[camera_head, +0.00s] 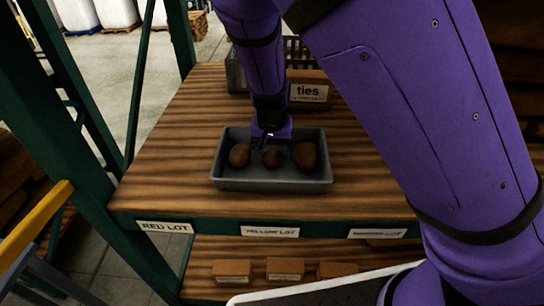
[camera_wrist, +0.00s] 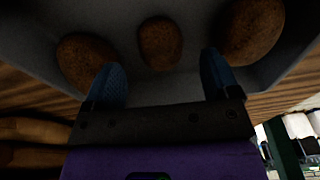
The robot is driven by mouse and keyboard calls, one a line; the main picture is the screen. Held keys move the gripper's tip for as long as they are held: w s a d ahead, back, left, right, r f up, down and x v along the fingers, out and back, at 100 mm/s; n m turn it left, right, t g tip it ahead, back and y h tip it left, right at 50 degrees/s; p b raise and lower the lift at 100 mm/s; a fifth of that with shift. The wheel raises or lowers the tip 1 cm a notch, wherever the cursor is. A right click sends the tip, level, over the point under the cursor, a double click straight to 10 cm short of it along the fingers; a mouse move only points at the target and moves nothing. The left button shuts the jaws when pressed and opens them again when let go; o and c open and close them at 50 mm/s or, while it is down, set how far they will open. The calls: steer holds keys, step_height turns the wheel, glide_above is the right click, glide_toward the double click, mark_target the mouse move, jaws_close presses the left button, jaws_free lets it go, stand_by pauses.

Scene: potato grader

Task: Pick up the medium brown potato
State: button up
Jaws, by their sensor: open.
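Three brown potatoes lie in a row in a shallow grey tray (camera_head: 225,182). In the head view the left potato (camera_head: 239,156) looks middle-sized, the centre potato (camera_head: 271,159) smallest and the right potato (camera_head: 306,157) largest. My gripper (camera_head: 267,141) points down over the tray, by the centre potato and the gap to the left one. In the wrist view my gripper (camera_wrist: 162,78) is open and empty, its blue fingers apart. The centre potato (camera_wrist: 160,43) lines up with the gap between the fingers. I cannot surely match the outer potatoes between views.
The tray stands on a striped wooden table (camera_head: 165,150) with clear room to its left. Behind it stand a box marked "ties" (camera_head: 309,90) and a grey crate (camera_head: 237,75). A green post (camera_head: 182,40) rises at the table's back left. Small boxes (camera_head: 285,268) sit on a lower shelf.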

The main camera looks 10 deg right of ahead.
mark_target(272, 153)
steer(key=shift+w+d+f, duration=0.1)
steer(key=shift+w+f, duration=0.1)
steer(key=shift+f, duration=0.65)
steer(key=shift+w+d+f, duration=0.1)
steer(key=shift+w+f, duration=0.15)
steer(key=shift+f, duration=0.65)
steer(key=shift+w+f, duration=0.2)
steer(key=shift+f, duration=0.65)
steer(key=c, duration=1)
